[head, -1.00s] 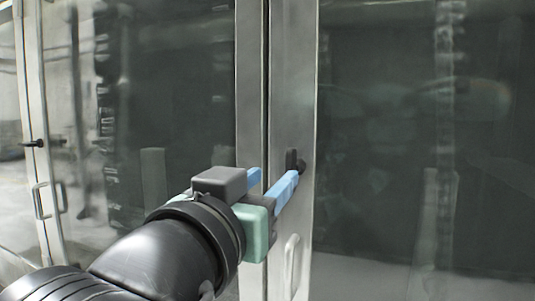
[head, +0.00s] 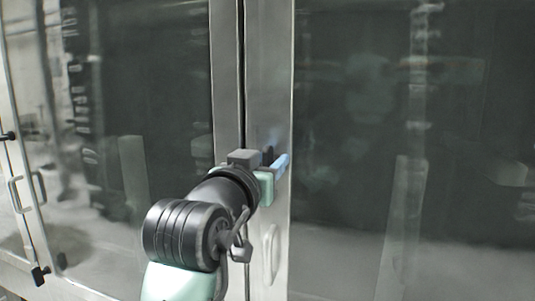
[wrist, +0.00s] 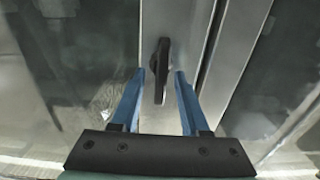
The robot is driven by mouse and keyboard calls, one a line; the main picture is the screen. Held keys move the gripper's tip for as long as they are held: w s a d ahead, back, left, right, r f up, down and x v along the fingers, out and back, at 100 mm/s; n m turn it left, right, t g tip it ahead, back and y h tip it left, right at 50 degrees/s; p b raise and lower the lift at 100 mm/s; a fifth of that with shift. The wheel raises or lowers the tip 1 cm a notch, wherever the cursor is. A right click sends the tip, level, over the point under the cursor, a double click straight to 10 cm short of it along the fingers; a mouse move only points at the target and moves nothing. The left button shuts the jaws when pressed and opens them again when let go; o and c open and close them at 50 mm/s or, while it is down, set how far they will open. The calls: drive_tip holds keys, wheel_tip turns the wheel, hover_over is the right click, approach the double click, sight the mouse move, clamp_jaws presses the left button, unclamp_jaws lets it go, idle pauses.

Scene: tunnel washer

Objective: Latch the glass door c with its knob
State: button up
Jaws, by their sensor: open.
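The black knob (wrist: 161,62) sits on the metal frame of a glass door and stands roughly upright in the wrist view. My gripper (wrist: 160,75) is open, with one blue finger on each side of the knob and a visible gap to each. In the head view my gripper (head: 276,161) is at the door frame (head: 270,60), and the knob (head: 267,155) shows only as a dark sliver beside the blue finger. The glass door (head: 360,150) spreads to the right. Whether the knob is latched cannot be told.
A pale pull handle (head: 271,255) is on the same frame below the knob. Another glass door (head: 150,110) stands to the left, across a narrow dark seam. Farther left are another black knob (head: 8,136) and a handle (head: 18,195).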

drive_tip(key=shift+w, duration=0.1)
clamp_jaws()
drive_tip(key=shift+f+m+b, duration=0.1)
drive_tip(key=shift+m+b, duration=0.3)
drive_tip(key=m+b, duration=0.1)
drive_tip(key=m, duration=0.1)
drive_tip(key=m+b, duration=0.1)
drive_tip(key=shift+d+f+m+b, duration=0.1)
drive_tip(key=shift+d+m+b, duration=0.1)
drive_tip(key=shift+m+b, duration=0.2)
drive_tip(key=m+b, duration=0.2)
drive_tip(key=m, duration=0.2)
drive_tip(key=m+b, duration=0.1)
drive_tip(key=m, duration=0.3)
drive_tip(key=m+b, duration=0.2)
drive_tip(key=m, duration=0.3)
drive_tip(key=shift+d+f+b, duration=0.3)
drive_tip(key=shift+d+f, duration=0.05)
drive_tip(key=shift+m, duration=0.3)
